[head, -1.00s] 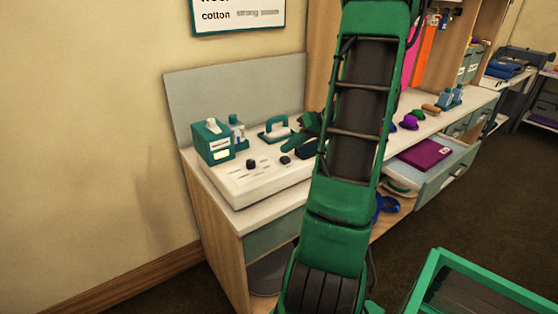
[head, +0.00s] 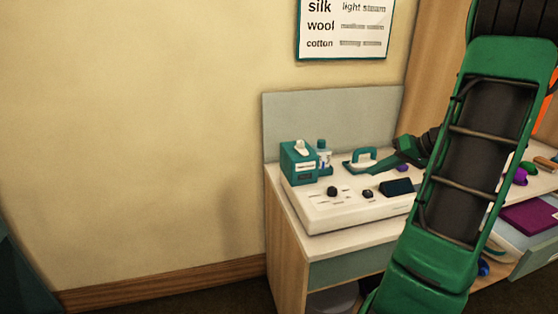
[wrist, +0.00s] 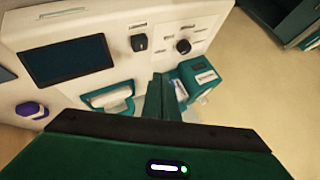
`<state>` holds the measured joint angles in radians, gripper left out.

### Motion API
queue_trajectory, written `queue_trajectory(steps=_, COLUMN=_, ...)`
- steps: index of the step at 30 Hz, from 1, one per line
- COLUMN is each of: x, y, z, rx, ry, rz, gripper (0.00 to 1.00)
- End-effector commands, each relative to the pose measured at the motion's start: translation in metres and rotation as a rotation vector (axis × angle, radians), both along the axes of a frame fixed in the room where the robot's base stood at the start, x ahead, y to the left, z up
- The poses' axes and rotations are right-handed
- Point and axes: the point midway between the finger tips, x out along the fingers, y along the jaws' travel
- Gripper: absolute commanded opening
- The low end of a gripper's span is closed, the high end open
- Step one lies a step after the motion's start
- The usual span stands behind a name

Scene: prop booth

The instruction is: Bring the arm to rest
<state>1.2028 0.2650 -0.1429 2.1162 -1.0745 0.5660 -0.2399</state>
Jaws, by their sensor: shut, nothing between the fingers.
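My gripper (head: 384,162) is at the end of my green arm, which crosses the right side of the head view.
The teal box (head: 300,163) and a small bottle (head: 324,156) stand at the console's back left. A dark screen (head: 397,187) and knobs are on the console. A purple folder (head: 530,216) lies in an open drawer at right. A sign (head: 345,28) hangs on the bare wall.

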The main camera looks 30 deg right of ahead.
Motion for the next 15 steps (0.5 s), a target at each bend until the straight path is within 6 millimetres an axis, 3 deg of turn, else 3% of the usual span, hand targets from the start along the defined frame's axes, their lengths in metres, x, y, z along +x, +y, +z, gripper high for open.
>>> queue_trajectory(steps=5, x=0.0, y=0.002, z=0.0, rx=-0.001, ry=0.004, rz=0.002, gripper=0.0)
queue_trajectory(steps=8, x=0.002, y=0.013, z=-0.001, rx=-0.008, ry=0.037, rz=0.011, gripper=0.0)
queue_trajectory(steps=15, x=-0.006, y=0.079, z=-0.006, rx=-0.06, ry=0.238, rz=0.033, gripper=0.0)
